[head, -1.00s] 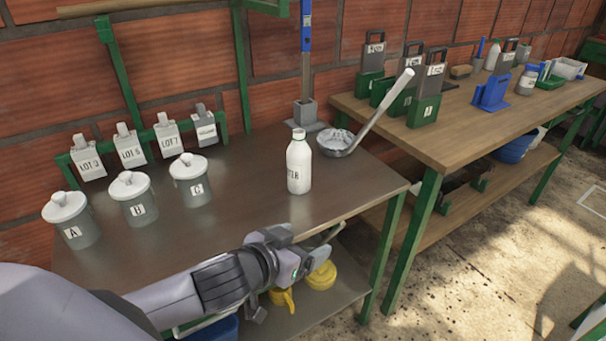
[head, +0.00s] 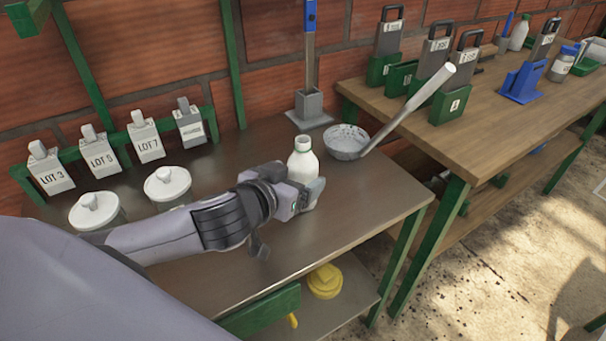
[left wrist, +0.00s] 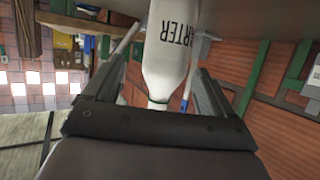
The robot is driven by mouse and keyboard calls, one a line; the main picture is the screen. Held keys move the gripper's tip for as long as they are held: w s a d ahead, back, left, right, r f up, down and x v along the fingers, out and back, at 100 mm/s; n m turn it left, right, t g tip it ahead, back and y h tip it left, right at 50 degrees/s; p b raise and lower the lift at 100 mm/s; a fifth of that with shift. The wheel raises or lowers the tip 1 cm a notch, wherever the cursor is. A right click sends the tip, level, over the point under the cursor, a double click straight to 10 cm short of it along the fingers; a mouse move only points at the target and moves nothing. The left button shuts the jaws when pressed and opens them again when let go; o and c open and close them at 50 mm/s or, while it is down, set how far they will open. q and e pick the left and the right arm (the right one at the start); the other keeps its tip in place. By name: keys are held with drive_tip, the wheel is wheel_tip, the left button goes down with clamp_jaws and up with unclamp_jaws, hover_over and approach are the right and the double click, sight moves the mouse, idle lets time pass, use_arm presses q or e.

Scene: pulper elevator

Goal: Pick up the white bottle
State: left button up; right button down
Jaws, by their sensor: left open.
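The white bottle (head: 303,162) stands upright on the metal bench (head: 356,203), with its lower part hidden behind my left gripper (head: 307,192) in the head view. In the left wrist view the bottle (left wrist: 168,45) appears upside down with dark lettering, between the two fingers of my left gripper (left wrist: 165,85). The fingers are open, one on each side of the bottle, with a gap visible at least on the right side. My right gripper is not in view.
A ladle (head: 346,143) lies just right of the bottle, its handle slanting up over the wooden table (head: 490,123). A yellow object (head: 325,281) is on the lower shelf.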

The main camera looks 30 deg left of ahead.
sight(295, 176)
use_arm(q)
drive_tip(key=x, duration=0.4)
drive_tip(key=shift+w+a+f, duration=0.15)
drive_tip(key=shift+a+f, duration=0.2)
drive_tip(key=shift+a, duration=0.05)
drive_tip(key=shift+w+f, duration=0.3)
drive_tip(key=shift+w, duration=0.3)
drive_tip(key=c, duration=1.2)
drive_tip(key=shift+r, duration=0.15)
